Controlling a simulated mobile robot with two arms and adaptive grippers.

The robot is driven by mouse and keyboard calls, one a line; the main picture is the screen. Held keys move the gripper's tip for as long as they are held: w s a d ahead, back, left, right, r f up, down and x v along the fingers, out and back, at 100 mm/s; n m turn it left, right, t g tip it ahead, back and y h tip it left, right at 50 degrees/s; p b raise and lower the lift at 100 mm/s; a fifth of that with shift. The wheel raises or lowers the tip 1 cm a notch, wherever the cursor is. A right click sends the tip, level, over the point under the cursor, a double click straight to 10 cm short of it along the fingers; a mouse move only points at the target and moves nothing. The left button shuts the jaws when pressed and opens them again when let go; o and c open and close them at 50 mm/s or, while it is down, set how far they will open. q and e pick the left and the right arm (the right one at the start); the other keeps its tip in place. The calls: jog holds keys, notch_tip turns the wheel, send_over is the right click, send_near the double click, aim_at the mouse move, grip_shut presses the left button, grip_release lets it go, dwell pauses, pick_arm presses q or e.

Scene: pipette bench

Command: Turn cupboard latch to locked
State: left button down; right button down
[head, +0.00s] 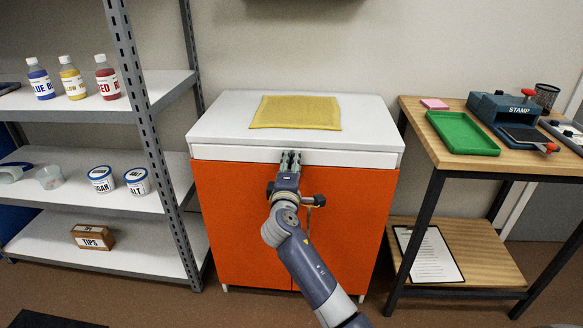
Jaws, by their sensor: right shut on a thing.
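The orange cupboard (235,230) stands in the middle of the head view with a white top and a white strip above its doors. My right gripper (289,158) reaches up to the top middle of the cupboard front, at the white strip. Its fingers are shut on the cupboard latch, which they and the wrist hide, so I cannot tell which way the latch is turned. A small dark knob shows just right of my wrist, and I cannot tell what it belongs to. My left gripper is not in view.
A yellow cloth (296,112) lies on the cupboard top. On the left, a grey shelf unit (90,205) holds bottles, tubs and a TIPS box (93,237). On the right, a wooden table (432,147) holds a green tray (462,132) and a stamp device (503,106).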

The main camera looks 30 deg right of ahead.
jog(key=shift+d, duration=0.1)
dwell(0.4)
jog(key=c, duration=1.2)
grip_release()
jog(key=v, duration=1.2)
